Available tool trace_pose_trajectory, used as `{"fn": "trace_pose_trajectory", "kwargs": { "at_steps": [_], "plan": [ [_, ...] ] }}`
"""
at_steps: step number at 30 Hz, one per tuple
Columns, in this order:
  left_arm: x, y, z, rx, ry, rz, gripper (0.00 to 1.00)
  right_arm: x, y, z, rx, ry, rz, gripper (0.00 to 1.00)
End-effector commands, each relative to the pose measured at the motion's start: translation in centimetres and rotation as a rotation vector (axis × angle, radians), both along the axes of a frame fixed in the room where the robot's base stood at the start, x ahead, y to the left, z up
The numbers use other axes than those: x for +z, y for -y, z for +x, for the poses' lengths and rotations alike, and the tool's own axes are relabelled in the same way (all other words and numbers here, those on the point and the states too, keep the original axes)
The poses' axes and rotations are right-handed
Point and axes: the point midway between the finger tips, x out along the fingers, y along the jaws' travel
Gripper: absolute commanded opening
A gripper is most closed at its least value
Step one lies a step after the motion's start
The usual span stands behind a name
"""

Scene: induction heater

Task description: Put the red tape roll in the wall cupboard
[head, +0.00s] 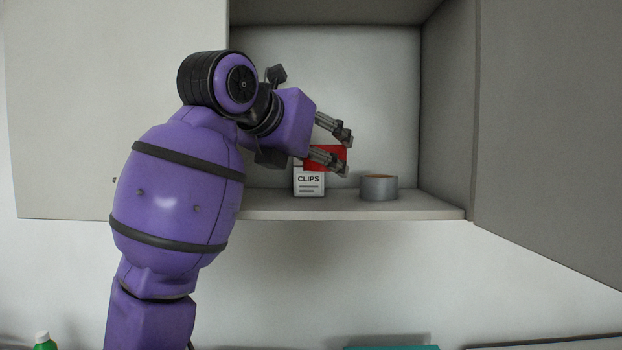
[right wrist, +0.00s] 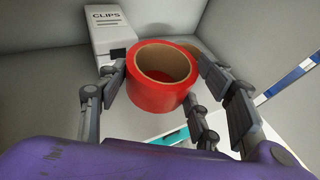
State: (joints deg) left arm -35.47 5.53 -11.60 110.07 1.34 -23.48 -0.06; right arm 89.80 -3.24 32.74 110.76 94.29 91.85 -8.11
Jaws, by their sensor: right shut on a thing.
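The red tape roll (right wrist: 160,78), with a brown cardboard core, is between the fingers of my right gripper (right wrist: 165,85), which is shut on it. In the head view the roll (head: 326,156) shows red between the fingers of my right gripper (head: 345,152), inside the open wall cupboard (head: 360,207). It is above the cupboard floor, in front of or over the white CLIPS box; a gap beneath it is hard to judge. My left gripper is not in view.
The white CLIPS box (head: 309,183) stands on the cupboard floor, and a grey tape roll (head: 379,188) stands to its right. The open cupboard door (head: 545,120) is at the right. Free floor shows right of the grey roll. A green bottle (head: 44,342) is low at left.

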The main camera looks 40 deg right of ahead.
Motion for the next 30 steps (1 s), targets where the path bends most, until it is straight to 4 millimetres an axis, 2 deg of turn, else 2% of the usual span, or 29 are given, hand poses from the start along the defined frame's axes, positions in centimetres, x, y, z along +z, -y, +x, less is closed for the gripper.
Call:
{"fn": "trace_pose_trajectory", "kwargs": {
  "at_steps": [6, 13, 30],
  "plan": [
    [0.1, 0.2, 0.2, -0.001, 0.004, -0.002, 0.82, -1.5, -0.5, 1.2, 0.001, -0.003, -0.001, 0.27],
    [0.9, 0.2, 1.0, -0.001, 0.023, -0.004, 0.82, -4.1, -0.5, 1.0, 0.000, 0.003, -0.002, 0.27],
    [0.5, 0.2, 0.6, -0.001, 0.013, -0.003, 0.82, -5.3, -0.5, 1.1, 0.001, 0.000, 0.000, 0.27]
  ]
}}
